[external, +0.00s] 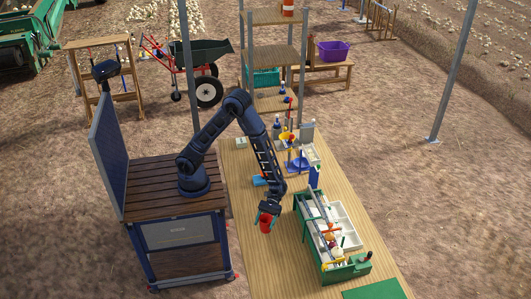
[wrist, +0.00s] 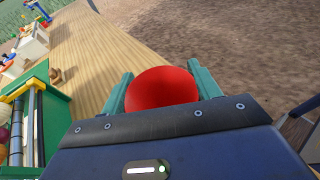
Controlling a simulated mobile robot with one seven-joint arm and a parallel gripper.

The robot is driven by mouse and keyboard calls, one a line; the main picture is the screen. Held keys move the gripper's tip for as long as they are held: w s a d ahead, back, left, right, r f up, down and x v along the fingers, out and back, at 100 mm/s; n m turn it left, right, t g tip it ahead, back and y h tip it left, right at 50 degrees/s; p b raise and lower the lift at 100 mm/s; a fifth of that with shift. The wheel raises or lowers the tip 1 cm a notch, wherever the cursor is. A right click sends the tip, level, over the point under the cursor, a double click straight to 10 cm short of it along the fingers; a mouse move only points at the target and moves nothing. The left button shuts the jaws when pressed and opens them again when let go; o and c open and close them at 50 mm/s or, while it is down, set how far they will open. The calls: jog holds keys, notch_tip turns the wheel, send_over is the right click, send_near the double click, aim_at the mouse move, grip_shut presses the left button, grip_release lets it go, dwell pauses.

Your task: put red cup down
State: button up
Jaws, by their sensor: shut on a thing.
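The red cup (wrist: 162,88) is between the two teal fingers of my gripper (wrist: 164,84) in the wrist view. My gripper is shut on it, and only its rounded red surface shows there. In the external view the red cup (external: 266,223) hangs at the end of my arm, under my gripper (external: 268,212), over the left part of the wooden table (external: 280,270). I cannot tell whether the cup touches the table or is held a little above it.
A green-framed elevator model (external: 304,222) with white trays stands right of my gripper. A green mat (external: 374,290) lies at the front right. A blue object (external: 259,181) and a stand with a yellow funnel (external: 285,136) are farther back. Bare tabletop lies in front of the cup.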

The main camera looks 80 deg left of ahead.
jog(key=shift+f, duration=4.7)
jog(key=shift+f, duration=0.1)
jog(key=o, duration=1)
jog(key=shift+c, duration=0.2)
